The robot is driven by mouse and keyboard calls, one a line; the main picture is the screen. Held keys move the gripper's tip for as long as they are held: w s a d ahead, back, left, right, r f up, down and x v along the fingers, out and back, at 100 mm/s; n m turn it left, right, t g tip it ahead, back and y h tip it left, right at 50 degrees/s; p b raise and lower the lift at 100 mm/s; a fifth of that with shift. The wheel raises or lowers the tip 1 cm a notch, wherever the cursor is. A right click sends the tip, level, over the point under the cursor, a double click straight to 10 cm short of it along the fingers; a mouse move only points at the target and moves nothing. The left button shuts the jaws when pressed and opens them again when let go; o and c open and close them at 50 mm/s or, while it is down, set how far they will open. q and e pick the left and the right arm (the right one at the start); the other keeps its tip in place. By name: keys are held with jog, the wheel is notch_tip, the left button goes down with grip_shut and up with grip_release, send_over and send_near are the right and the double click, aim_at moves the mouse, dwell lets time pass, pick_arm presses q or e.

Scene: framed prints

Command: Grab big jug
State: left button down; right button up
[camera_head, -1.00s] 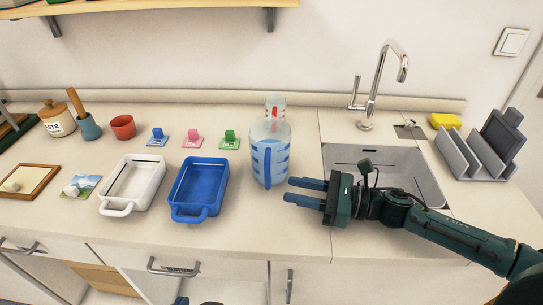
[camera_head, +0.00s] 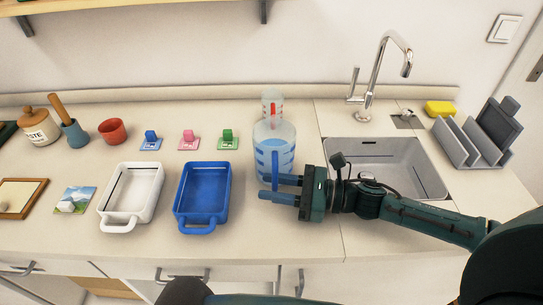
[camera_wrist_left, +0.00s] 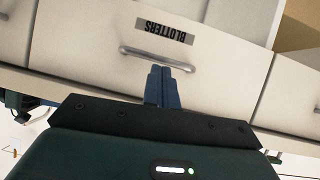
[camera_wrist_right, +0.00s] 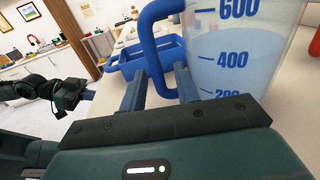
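The big jug (camera_head: 275,145) is clear with blue markings and a blue handle, and stands upright on the counter left of the sink. It also shows in the right wrist view (camera_wrist_right: 235,60), with marks such as 400 and 600. My right gripper (camera_head: 268,188) is at the jug's front, low by the handle. In the right wrist view its fingers (camera_wrist_right: 160,92) are apart, with the blue handle (camera_wrist_right: 150,45) between them; I see no clear grip. My left gripper (camera_wrist_left: 163,85) is shut and empty, in front of a drawer labelled BLOTTERS.
A smaller jug with red marks (camera_head: 272,103) stands right behind the big jug. A blue tray (camera_head: 203,226) and a white tray (camera_head: 118,226) lie to the left. The sink (camera_head: 385,160) is on the right, with the tap (camera_head: 368,100) behind it.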

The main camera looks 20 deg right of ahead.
jog(key=shift+c, duration=0.4)
grip_shut()
jog(key=shift+r, duration=0.1)
